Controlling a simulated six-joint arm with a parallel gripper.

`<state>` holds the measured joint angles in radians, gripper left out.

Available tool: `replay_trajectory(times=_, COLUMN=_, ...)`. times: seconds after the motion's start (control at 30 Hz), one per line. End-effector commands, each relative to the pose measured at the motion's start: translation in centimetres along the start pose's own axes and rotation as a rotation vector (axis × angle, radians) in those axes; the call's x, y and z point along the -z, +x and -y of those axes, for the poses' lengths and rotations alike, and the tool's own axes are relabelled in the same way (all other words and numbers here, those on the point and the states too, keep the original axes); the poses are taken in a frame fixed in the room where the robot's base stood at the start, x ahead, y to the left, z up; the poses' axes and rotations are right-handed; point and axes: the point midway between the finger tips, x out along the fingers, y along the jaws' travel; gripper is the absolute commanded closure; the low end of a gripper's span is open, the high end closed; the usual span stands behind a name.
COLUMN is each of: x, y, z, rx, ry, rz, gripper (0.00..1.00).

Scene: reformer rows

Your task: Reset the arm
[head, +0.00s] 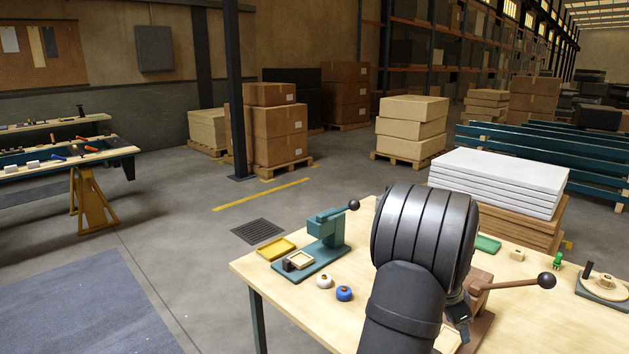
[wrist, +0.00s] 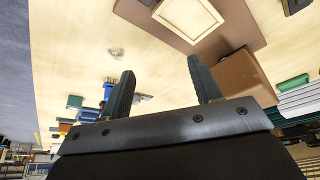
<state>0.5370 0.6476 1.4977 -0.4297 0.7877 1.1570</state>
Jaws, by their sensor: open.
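My gripper (wrist: 160,68) shows in the wrist view with its two dark fingers apart and nothing between them. Pale wooden tabletop shows behind the fingers. In the head view my arm covers the middle of the workbench (head: 255,268), and the gripper is mostly hidden behind it. A brown press (head: 480,292) with a black ball lever stands just right of my arm, partly covered. In the wrist view a brown base with a cream square frame (wrist: 188,14) lies beyond the fingers, and a brown block (wrist: 240,82) is close to the right finger.
A teal press (head: 328,232), a yellow tray (head: 276,248), a white knob (head: 324,282) and a blue knob (head: 344,293) are left of my arm. A green tray (head: 488,244), a small wooden block (head: 516,254) and a round fixture (head: 604,287) are to the right.

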Motion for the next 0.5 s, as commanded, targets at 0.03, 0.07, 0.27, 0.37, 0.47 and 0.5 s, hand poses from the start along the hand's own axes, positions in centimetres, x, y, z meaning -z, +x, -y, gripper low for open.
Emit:
replay_trajectory(times=0.03, x=0.2, y=0.0, z=-0.4, rx=0.011, ry=-0.022, rz=0.0, gripper=0.42)
replay_trajectory(times=0.07, x=0.3, y=0.0, z=-0.6, rx=0.018, ry=-0.039, rz=0.0, gripper=0.42)
replay_trajectory(times=0.27, x=1.0, y=0.0, z=-1.8, rx=0.061, ry=-0.145, rz=-0.001, gripper=0.42)
replay_trajectory(times=0.37, x=1.3, y=0.0, z=-2.5, rx=0.081, ry=-0.193, rz=0.0, gripper=0.42)
replay_trajectory(times=0.47, x=1.6, y=0.0, z=-3.0, rx=0.1, ry=-0.239, rz=0.0, gripper=0.42)
replay_trajectory(times=0.5, x=1.7, y=0.0, z=-3.3, rx=0.108, ry=-0.257, rz=-0.002, gripper=0.42)
